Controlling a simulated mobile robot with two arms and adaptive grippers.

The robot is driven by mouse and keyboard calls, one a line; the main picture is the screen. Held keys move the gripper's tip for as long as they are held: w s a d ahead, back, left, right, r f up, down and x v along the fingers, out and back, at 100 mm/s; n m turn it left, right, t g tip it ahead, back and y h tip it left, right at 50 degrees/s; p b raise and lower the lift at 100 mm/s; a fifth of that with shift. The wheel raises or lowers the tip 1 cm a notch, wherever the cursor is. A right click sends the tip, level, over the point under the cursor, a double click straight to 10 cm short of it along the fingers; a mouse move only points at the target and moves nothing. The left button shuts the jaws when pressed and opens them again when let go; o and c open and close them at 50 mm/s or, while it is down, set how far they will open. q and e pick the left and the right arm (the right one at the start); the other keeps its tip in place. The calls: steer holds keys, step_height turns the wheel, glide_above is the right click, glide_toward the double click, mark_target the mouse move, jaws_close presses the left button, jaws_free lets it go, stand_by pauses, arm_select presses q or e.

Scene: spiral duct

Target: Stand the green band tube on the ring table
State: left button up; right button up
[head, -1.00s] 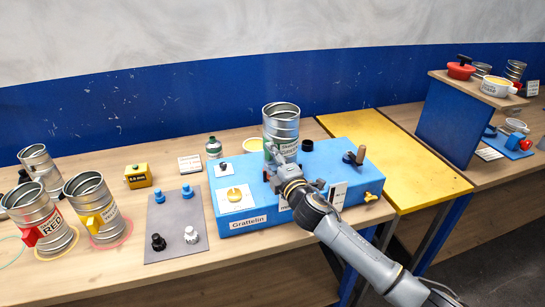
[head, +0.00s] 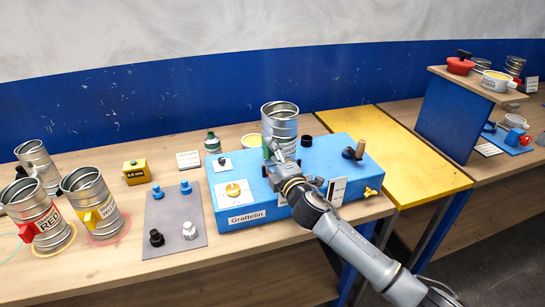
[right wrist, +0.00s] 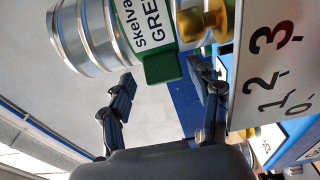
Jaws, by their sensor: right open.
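The green band tube (head: 281,125) is a ribbed metal cylinder, upright at the blue Grattelin box (head: 240,213). In the right wrist view the tube (right wrist: 100,35) shows a "GREEN" label and a green block (right wrist: 161,67). My right gripper (head: 273,152) is at the tube's near side, hiding its lower part in the head view. In the right wrist view its open fingers (right wrist: 160,78) lie on both sides of the green block; contact is unclear. The wooden table (head: 128,250) at left carries coloured rings. My left gripper is not in view.
The red tube (head: 45,222) and yellow tube (head: 92,205) stand on rings at left, another metal tube (head: 36,162) behind them. A yellow board (head: 405,160) is at right.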

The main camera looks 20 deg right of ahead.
steer(key=shift+s+f, duration=0.45)
steer(key=shift+s, duration=0.15)
steer(key=s+d, duration=0.1)
steer(key=s, duration=0.9)
steer(key=shift+s+d+r, duration=0.3)
steer(key=shift+s+r, duration=0.05)
